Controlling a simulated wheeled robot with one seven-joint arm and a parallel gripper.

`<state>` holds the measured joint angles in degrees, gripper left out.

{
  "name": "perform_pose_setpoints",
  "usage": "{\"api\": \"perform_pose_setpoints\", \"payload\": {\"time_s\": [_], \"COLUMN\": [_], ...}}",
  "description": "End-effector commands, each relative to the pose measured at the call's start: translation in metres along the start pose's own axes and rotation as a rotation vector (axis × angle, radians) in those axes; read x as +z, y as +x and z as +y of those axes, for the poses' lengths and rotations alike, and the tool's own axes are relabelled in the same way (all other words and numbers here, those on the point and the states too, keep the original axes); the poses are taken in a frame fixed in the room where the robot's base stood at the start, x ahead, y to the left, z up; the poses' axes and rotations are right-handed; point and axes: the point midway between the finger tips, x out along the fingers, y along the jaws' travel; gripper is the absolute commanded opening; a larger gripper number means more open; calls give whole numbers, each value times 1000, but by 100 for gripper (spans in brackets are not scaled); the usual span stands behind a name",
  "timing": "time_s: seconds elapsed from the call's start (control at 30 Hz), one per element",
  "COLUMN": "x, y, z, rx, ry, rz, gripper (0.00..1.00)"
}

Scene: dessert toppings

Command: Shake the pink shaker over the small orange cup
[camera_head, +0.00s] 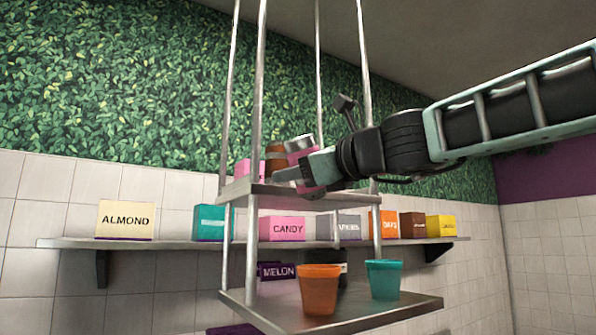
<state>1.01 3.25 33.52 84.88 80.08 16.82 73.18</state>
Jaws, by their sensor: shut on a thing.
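My gripper (297,177) is at the upper hanging shelf, reaching in from the right. It is shut on the pink shaker (301,151), which has a pale metallic top and looks slightly tilted. The fingers hide part of the shaker, and I cannot tell whether it touches the shelf. The small orange cup (319,290) stands upright on the lower hanging shelf, below and a little to the right of the shaker.
A brown shaker (275,158) stands close behind the gripper on the upper shelf (243,192). A teal cup (384,280) stands right of the orange cup on the lower shelf (270,311). Metal rods (257,90) frame both shelves. A wall shelf (180,243) holds labelled boxes behind.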

Motion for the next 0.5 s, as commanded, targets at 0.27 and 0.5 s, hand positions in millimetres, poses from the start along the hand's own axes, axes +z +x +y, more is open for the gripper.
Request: {"api": "perform_pose_setpoints", "payload": {"time_s": [0.27,0.5], "x": [20,7], "y": [0,0], "z": [-10,-4], "rx": [-1,0], "ry": [-1,-1], "rz": [0,0], "gripper": [24,24]}}
